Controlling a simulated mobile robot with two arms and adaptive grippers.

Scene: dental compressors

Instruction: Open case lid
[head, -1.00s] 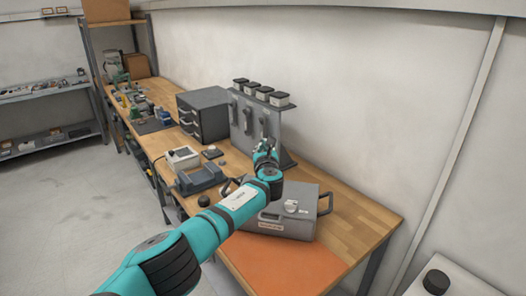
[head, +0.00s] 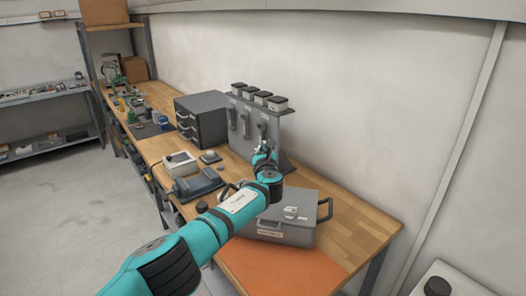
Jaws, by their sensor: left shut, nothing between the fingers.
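The grey case (head: 287,222) sits on the wooden bench, with its lid closed. It has a dark handle on its right side, another partly seen on its left, and a light knob-like part on top. My left arm reaches across the case's left part and hides some of it. My left gripper (head: 262,152) is beyond the case's back left, in front of the grey tool panel. It is small in view and looks shut and empty. My right gripper is not in view.
The grey upright panel (head: 270,130) with hanging tools and several jars stands close behind my gripper. A drawer unit (head: 203,118) and a white-topped device (head: 180,163) are to the left. An orange mat (head: 280,268) lies bare in front of the case. The bench's right end is clear.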

